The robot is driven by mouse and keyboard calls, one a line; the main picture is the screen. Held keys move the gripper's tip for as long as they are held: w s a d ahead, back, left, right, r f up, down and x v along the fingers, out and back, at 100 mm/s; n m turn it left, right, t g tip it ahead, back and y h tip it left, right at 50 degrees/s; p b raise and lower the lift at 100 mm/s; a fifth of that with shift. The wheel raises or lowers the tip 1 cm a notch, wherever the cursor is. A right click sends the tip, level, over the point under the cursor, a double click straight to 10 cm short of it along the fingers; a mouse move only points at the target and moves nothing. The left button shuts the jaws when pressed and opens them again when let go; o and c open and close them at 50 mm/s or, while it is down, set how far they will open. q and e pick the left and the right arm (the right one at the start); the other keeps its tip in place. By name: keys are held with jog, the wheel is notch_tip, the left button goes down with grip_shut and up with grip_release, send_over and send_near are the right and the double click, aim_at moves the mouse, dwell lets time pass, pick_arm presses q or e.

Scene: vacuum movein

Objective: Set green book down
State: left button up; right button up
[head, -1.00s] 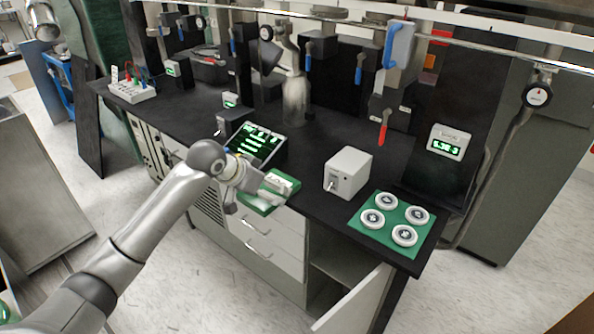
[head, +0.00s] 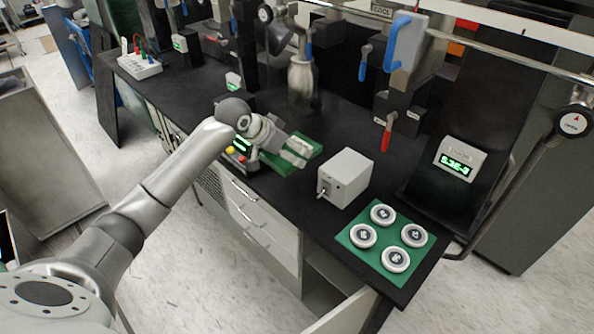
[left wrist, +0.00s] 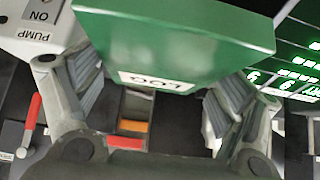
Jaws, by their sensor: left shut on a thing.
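The green book (head: 309,146) is in my left gripper (head: 297,150), over the black bench top between the display box and the white box. In the left wrist view the green book (left wrist: 185,38) spans the space between the two fingers of my left gripper (left wrist: 150,95), with a white label reading "LOG" on its edge. The gripper is shut on it. From the head view I cannot tell whether the book touches the bench. My right gripper is not in view.
A white box (head: 345,177) with a front lever stands just right of the book. A green mat (head: 357,257) with several round white pieces lies farther right. The display box (head: 240,155) is partly hidden behind my arm. Black bench (head: 325,120) shows bare behind the book.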

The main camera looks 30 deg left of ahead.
aim_at(271, 165)
pick_arm(q)
jog(key=f, duration=0.2)
jog(key=s+f, duration=0.1)
jog(key=shift+a+f, duration=0.25)
jog(key=shift+f, duration=0.1)
jog(key=shift+w+f+p, duration=0.15)
jog(key=shift+f+p, duration=0.3)
jog(key=shift+f, duration=1.75)
jog(key=shift+d, duration=0.1)
jog(key=o, duration=0.9)
jog(key=shift+f, duration=0.15)
jog(key=shift+r, duration=0.2)
jog(key=b+v, duration=0.1)
jog(key=v, duration=1.1)
